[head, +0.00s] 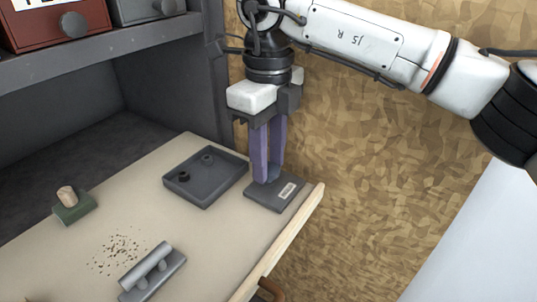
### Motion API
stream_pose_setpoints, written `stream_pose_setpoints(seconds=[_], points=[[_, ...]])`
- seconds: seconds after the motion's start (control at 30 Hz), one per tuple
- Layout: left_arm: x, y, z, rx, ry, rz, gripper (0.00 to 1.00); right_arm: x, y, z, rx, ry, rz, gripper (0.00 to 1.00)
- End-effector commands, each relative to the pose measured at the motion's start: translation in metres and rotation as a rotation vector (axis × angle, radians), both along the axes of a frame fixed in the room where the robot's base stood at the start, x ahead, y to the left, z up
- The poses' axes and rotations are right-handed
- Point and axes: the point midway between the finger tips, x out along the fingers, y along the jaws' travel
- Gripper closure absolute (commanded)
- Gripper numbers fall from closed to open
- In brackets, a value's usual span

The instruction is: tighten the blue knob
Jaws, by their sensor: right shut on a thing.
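My right gripper (267,180) comes down from above with its two purple fingers pointing at a flat dark grey base (262,196) near the right edge of the worktop. The fingers are shut on the blue knob (273,174), which stands on this base. Only a small blue-grey part of the knob shows at the fingertips; the fingers hide most of it. The base carries a pale label on its right part. How tight the knob is cannot be seen. My left gripper is not in view.
A dark tray (197,192) with small round parts lies just left of the base. A green block with a tan top (72,204), dark crumbs (118,251) and a grey metal piece (152,272) lie on the worktop (215,245). A shelf (110,62) overhangs the back left; a wooden wall stands right.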

Motion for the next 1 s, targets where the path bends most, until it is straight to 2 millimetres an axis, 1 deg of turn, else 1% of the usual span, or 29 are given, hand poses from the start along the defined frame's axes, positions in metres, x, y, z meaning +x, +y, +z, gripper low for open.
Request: stream_pose_setpoints(seconds=[0.07,0.1,0.2,0.47,0.57,0.67,0.73,0.9,1.0], points=[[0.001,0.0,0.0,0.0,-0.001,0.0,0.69,0.0,0.0,0.0,0.001,-0.001,-0.001,0.92],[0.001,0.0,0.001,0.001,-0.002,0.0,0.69,0.0,0.0,0.0,0.001,-0.001,-0.001,0.65],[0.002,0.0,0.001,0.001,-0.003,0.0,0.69,0.0,0.0,0.0,0.001,-0.001,0.0,0.51],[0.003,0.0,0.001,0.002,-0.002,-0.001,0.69,0.0,0.0,0.001,0.001,-0.001,0.0,0.51],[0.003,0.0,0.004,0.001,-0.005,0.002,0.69,0.0,0.0,0.007,0.001,-0.002,0.0,0.51],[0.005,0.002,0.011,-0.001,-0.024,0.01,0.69,0.0,0.0,0.022,0.001,-0.002,0.0,0.51],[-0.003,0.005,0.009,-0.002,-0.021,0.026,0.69,0.0,0.001,0.036,0.002,-0.003,0.0,0.51],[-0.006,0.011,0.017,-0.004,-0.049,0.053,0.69,0.001,0.0,0.071,0.002,-0.003,-0.001,0.51],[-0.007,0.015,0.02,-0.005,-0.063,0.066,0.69,0.0,0.001,0.087,0.002,-0.001,0.0,0.51]])
